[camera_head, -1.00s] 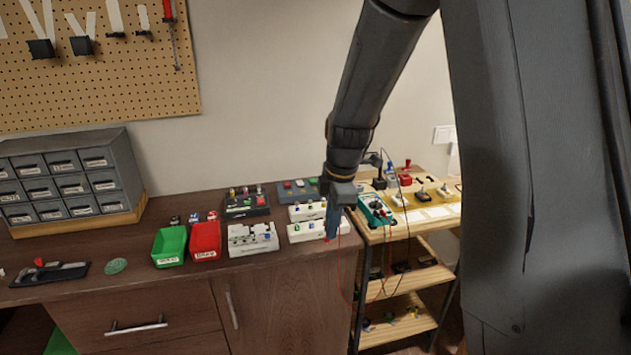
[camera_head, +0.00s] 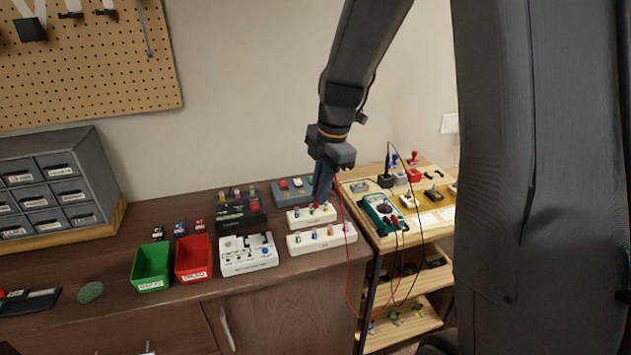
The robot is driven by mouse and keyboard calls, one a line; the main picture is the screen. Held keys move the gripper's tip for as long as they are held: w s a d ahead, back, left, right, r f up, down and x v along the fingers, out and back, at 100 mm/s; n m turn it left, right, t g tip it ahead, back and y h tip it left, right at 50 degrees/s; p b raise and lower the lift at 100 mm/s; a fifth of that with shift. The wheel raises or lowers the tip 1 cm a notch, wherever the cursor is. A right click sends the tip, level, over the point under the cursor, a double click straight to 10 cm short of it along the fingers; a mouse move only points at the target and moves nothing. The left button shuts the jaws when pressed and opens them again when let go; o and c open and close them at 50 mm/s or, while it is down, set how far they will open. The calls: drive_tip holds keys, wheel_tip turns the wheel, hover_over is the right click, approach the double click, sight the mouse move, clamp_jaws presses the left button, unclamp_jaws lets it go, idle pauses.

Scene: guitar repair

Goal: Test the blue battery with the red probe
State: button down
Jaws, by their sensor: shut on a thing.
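My gripper (camera_head: 321,190) points down over the upper of two white racks on the dark bench. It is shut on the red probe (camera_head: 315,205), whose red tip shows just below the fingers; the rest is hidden. A red lead hangs from there in a loop to the green multimeter (camera_head: 381,214) on the wooden side shelf. A small blue piece, apparently the blue battery (camera_head: 180,230), stands behind the bins, between a white and a red one. It is too small to be sure. My gripper is well to its right. Whether the probe touches the rack cannot be told.
A green bin (camera_head: 152,283) and a red bin (camera_head: 194,275) stand left of a white device (camera_head: 249,265). The upper white rack (camera_head: 298,224) and lower rack (camera_head: 305,248) hold small coloured pieces. A black lead hangs at the side shelf. Grey drawers stand left.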

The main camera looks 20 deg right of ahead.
drive_tip(key=shift+f+b, duration=1.6)
drive_tip(key=shift+f, duration=0.8)
drive_tip(key=shift+f+b, duration=0.4)
drive_tip(key=shift+f, duration=0.2)
idle(1.5)
drive_tip(key=shift+r, duration=0.1)
drive_tip(key=shift+r+p, duration=2.05)
drive_tip(key=shift+r, duration=0.95)
drive_tip(key=shift+f, duration=0.1)
